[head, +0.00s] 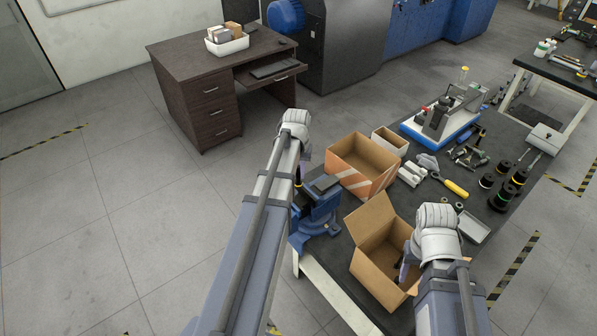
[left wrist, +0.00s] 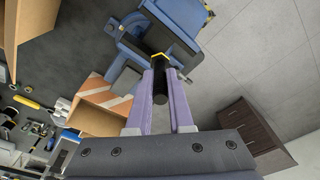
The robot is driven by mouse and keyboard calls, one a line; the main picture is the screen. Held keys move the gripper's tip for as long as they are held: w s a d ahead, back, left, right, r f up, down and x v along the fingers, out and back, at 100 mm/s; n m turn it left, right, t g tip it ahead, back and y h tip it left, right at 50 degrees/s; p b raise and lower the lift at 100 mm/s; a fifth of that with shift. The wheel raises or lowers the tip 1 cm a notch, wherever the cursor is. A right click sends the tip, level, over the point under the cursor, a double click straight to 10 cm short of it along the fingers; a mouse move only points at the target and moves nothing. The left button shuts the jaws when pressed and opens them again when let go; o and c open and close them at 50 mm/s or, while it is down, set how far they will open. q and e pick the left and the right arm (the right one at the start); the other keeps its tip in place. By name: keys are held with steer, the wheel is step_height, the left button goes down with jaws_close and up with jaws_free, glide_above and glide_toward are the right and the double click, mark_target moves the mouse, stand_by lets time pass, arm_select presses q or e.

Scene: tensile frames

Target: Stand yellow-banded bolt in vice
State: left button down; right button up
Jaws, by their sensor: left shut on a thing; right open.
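The blue vice (head: 316,214) stands at the near left corner of the dark-topped table, and it also shows in the left wrist view (left wrist: 187,20). My left gripper (head: 302,168) is at the vice and shut on the yellow-banded bolt. In the left wrist view the bolt (left wrist: 160,86) is a black cylinder between my purple fingers, with its yellow band towards the vice jaws. I cannot tell whether the bolt touches the jaws or sits between them. In the head view it is mostly hidden. My right gripper (head: 403,268) is open at the open cardboard box, its fingertips partly hidden.
The open cardboard box (head: 372,238) is right of the vice, and a striped orange box (head: 351,178) is behind it. Several black banded pieces (head: 503,198) stand at the table's right. A yellow-handled tool (head: 455,187) and a blue-based machine (head: 437,137) are further back.

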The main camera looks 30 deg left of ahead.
mark_target(298, 182)
arm_select(q)
steer(key=shift+f+b, duration=1.9)
steer(key=shift+f, duration=0.2)
steer(key=shift+f+b, duration=2.1)
steer(key=shift+f, duration=0.05)
steer(key=c, duration=0.7)
jaws_free()
steer(key=shift+c, duration=0.2)
steer(key=shift+r, duration=0.1)
steer(key=shift+r+p, duration=0.4)
steer(key=shift+p, duration=0.15)
steer(key=r+p, duration=0.4)
steer(key=s+r+p, duration=0.1)
steer(key=r+p, duration=0.1)
steer(key=r, duration=0.1)
steer(key=shift+d+p, duration=0.1)
steer(key=shift+p, duration=0.3)
